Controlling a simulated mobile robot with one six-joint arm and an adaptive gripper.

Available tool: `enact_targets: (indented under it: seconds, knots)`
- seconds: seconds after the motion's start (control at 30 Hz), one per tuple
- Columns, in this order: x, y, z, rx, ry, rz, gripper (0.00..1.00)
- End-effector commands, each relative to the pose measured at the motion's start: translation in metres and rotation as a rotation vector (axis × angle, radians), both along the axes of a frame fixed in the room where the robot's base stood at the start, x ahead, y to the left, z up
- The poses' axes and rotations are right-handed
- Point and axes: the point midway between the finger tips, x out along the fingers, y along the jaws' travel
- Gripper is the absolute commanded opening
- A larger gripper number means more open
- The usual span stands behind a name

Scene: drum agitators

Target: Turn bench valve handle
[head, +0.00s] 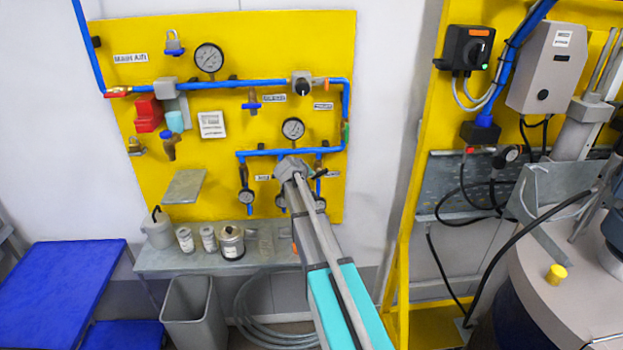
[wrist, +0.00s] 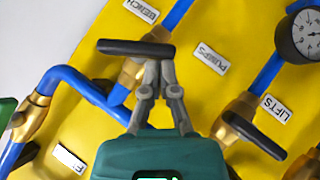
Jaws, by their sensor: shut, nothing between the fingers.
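In the wrist view, my gripper (wrist: 158,64) is shut with its fingertips together and nothing between them. The tips are at the right half of a black lever handle (wrist: 125,47), which lies nearly level in the picture; I cannot tell whether they touch it. Its brass valve body (wrist: 130,74) shows partly beside the fingers. A BENCH label (wrist: 142,9) is above this handle and a PUMPS label (wrist: 208,59) to its right; I cannot tell which names it. In the head view, my arm's end hides this part of the yellow panel (head: 270,50).
A LIFTS label (wrist: 275,108) is beside another brass valve (wrist: 235,112) with a black lever (wrist: 256,136). A gauge (wrist: 304,32) is at upper right. Blue pipe (wrist: 66,78) runs at left. In the head view, cans (head: 230,243) stand on a shelf (head: 165,263) below.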

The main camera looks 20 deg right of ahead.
Motion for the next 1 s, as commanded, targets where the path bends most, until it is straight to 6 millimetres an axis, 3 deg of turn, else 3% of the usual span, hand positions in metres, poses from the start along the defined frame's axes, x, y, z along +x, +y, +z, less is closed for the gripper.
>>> enact_targets:
  seconds: [0.3,1.0]
  knots:
    - [0.001,0.002,-0.017,-0.264,0.086,0.001,0.00]
    - [-0.001,-0.002,-0.032,-0.745,0.242,-0.002,0.00]
